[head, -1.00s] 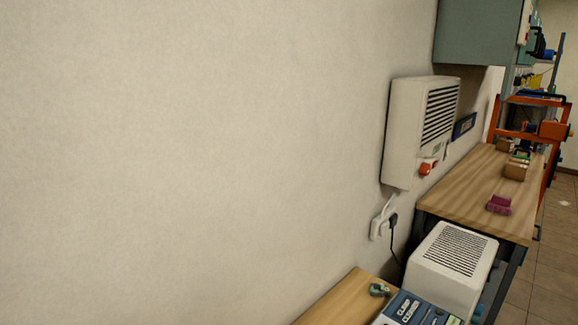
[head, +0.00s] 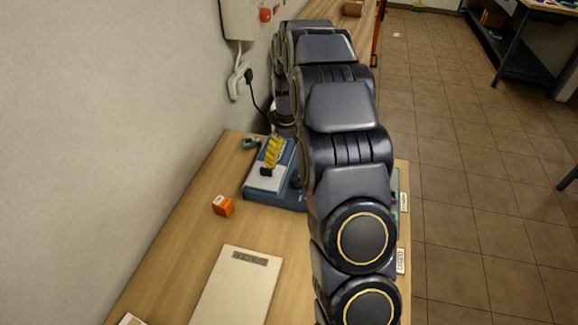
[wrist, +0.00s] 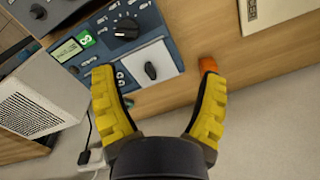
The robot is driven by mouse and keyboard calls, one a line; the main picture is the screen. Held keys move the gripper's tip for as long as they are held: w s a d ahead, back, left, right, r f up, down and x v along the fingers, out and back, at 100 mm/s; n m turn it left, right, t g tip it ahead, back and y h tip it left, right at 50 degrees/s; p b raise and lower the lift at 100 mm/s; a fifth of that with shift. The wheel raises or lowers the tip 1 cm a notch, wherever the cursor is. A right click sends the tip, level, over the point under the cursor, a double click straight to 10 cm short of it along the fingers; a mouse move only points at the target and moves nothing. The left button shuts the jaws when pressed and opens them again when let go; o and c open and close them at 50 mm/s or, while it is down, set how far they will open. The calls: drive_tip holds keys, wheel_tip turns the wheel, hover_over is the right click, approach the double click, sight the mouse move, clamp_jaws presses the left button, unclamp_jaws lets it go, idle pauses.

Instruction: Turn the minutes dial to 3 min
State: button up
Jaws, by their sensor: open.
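A blue device (wrist: 185,38) with a green display (wrist: 68,50) lies below my gripper in the wrist view. It has a large black dial (wrist: 126,28) with a printed scale, and a smaller black knob (wrist: 150,70) on a pale panel (wrist: 138,66). I cannot read which one is the minutes dial. My gripper (wrist: 155,70) is open and empty, its yellow fingers spread on either side of the smaller knob in the picture, with no contact visible. In the head view the device (head: 285,195) is partly hidden behind my arm, and one yellow finger (head: 273,150) shows over it.
A small orange block (head: 222,206) and a flat cream-coloured panel (head: 238,285) lie on the wooden bench (head: 180,240). A white vented box (wrist: 40,100) stands beside the device. A wall plug (head: 238,80) with a black cable is behind. The bench between block and panel is clear.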

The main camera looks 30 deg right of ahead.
hover_over(298, 177)
wheel_tip(298, 177, down, 5)
drive_tip(key=shift+a+f, duration=0.1)
drive_tip(key=shift+f, duration=0.1)
wheel_tip(298, 177, down, 8)
drive_tip(key=shift+r, duration=0.1)
drive_tip(key=shift+c, duration=0.4)
drive_tip(key=c, duration=1)
